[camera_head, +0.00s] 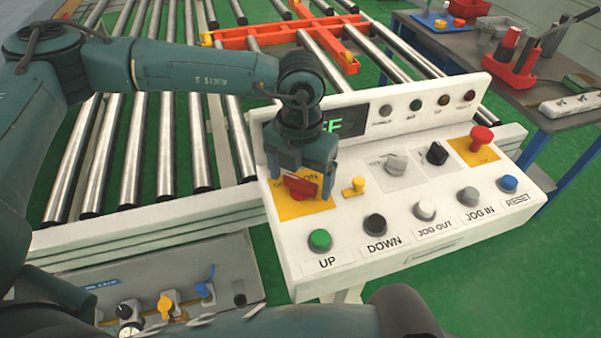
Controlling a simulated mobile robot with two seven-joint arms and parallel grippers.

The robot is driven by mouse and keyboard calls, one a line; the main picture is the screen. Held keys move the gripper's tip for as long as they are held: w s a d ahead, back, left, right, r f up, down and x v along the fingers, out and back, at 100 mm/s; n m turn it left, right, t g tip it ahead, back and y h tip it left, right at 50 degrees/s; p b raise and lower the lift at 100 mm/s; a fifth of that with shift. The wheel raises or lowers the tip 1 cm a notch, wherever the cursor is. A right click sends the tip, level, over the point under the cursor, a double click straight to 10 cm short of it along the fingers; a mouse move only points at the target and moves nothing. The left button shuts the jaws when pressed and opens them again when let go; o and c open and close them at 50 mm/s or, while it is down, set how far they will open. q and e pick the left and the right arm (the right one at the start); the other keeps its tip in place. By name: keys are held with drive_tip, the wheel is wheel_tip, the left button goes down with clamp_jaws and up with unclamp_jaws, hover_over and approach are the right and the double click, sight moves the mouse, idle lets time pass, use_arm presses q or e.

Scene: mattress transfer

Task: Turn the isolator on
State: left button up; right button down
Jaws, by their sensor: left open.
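The isolator (301,187) is a red rotary handle on a yellow plate at the left of the white control panel (350,264). Its handle looks tilted, and the letters "ON" show on the plate above it. My left gripper (301,185) points down over the isolator, with its open fingers on either side of the red handle. I cannot tell whether the fingers touch it. The gripper hides part of the plate and part of the display (345,122), where green letters ending in "FF" show. My right gripper is not in view.
Beside the isolator are a small yellow knob (354,186), a grey selector (396,163), a black knob (437,153) and a red mushroom button (481,137). Several labelled buttons line the front. A roller conveyor (165,140) lies behind; a cluttered table (560,118) stands right.

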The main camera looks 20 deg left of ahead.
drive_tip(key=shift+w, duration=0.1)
use_arm(q)
drive_tip(key=shift+c, duration=1.4)
drive_tip(key=c, duration=0.7)
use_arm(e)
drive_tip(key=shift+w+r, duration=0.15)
